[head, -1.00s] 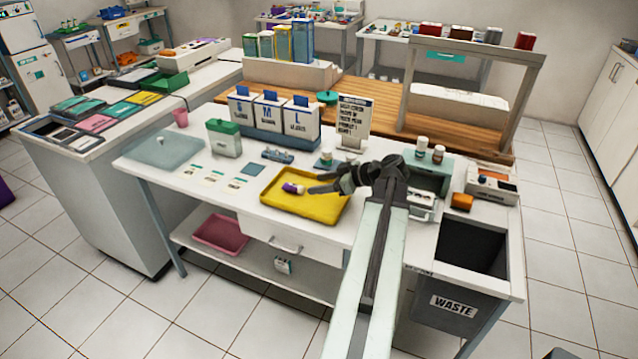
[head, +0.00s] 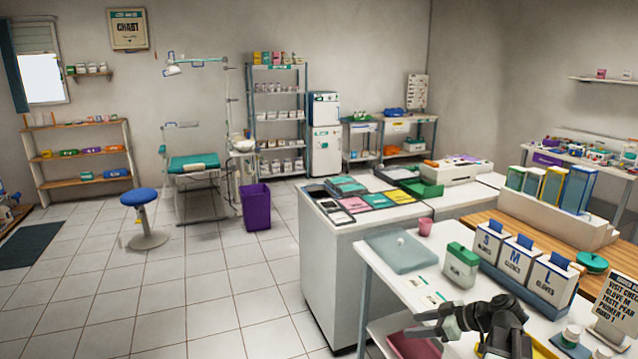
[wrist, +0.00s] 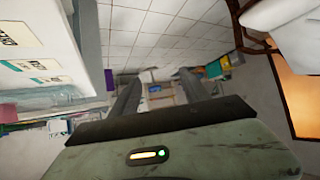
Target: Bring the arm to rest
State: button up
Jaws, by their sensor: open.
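My gripper (head: 432,322) shows at the lower right of the head view, dark and seen from above. It is in front of the white work table (head: 377,261), near its left part, and points left. In the wrist view my gripper's two dark fingers (wrist: 158,95) stand apart with nothing between them. Beyond them are floor tiles and distant furniture. Most of my arm is out of the head view.
A pink tray (head: 415,347) sits below. A white counter (head: 325,262) stands behind. Open floor (head: 215,300) lies to the left, with a purple bin (head: 256,207) and blue stool (head: 139,197).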

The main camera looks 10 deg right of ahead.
jog(key=s+a+f+g+h+p, duration=0.1)
jog(key=s+a+g+h+p, duration=0.15)
jog(key=a, duration=1.05)
jog(key=s+a+f+g+h+p, duration=0.2)
jog(key=a+g+p, duration=0.15)
jog(key=a, duration=0.95)
jog(key=s+d+m+g+h+b, duration=0.1)
jog(key=s+d+m+h, duration=0.1)
jog(key=d+m, duration=0.4)
jog(key=shift+f+m+h, duration=0.45)
jog(key=shift+m+h, duration=0.2)
jog(key=shift+m, duration=0.95)
jog(key=shift+d, duration=0.1)
jog(key=shift+c, duration=0.3)
